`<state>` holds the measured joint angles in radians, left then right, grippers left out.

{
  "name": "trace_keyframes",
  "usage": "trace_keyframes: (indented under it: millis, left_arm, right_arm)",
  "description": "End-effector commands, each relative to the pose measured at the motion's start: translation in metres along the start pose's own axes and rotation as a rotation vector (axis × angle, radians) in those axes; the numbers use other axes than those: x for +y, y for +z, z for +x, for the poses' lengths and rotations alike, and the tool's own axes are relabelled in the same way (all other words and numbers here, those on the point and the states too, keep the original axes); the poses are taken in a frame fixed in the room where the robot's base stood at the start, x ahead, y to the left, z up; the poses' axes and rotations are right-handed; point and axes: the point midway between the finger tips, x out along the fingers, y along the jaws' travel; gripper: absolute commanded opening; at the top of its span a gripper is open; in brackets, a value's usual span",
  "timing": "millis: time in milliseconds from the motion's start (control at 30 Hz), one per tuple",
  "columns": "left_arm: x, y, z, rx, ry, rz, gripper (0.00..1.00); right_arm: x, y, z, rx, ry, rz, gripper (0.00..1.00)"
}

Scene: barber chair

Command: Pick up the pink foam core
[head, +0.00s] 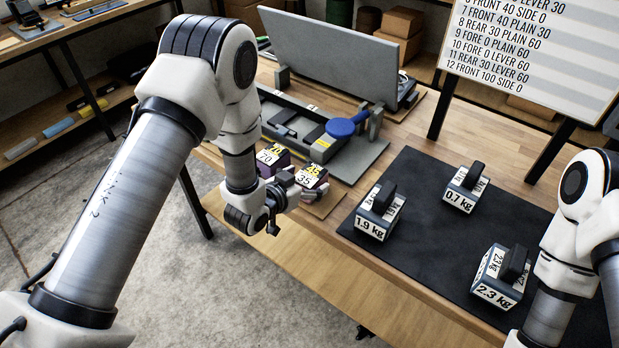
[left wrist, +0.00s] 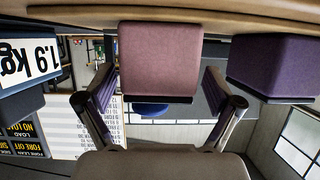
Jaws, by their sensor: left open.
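The pink foam core (left wrist: 165,50) shows as a dusty pink block in the middle of the left wrist view, between the spread fingers of my left gripper (left wrist: 160,88). I cannot tell whether the fingers touch it. In the head view, my left gripper (head: 289,192) is low at the table's front edge, open, beside the pink core (head: 320,190). It partly hides the core, which has a 35 label on top. A purple foam core (left wrist: 272,55) stands beside the pink one. My right gripper is outside the view; only its arm shows at the right.
A grey fixture (head: 355,160) with a blue round pad (head: 342,128) stands behind the cores. A black mat (head: 420,220) holds weights marked 1.9 kg (head: 372,222), 0.7 kg (head: 460,198) and 2.3 kg (head: 492,290). A sign board (head: 540,50) stands at the back right.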

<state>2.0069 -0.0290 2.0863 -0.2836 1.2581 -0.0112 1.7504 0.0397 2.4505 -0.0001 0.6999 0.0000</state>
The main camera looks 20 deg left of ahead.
Motion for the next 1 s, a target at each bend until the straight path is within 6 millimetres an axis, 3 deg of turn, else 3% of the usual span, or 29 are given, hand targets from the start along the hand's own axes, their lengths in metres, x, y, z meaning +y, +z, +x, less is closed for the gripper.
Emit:
trace_keyframes:
  millis: [100, 300, 500, 1000]
  left_arm:
    - [0.0008, -0.0014, 0.0133, 0.001, 0.001, 0.001, 0.92]
    - [0.0005, 0.0, 0.015, 0.0, 0.0, 0.0, 0.92]
    - [0.0004, 0.0, 0.0148, 0.0, 0.0, 0.0, 0.25]
    - [0.0004, -0.0079, 0.0117, 0.0, 0.0, 0.001, 0.25]
  right_arm:
    - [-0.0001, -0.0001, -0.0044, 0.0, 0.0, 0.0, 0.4]
    - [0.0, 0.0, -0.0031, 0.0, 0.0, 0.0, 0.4]
    - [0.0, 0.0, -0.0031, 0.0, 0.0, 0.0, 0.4]
    - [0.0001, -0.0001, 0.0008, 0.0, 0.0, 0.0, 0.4]
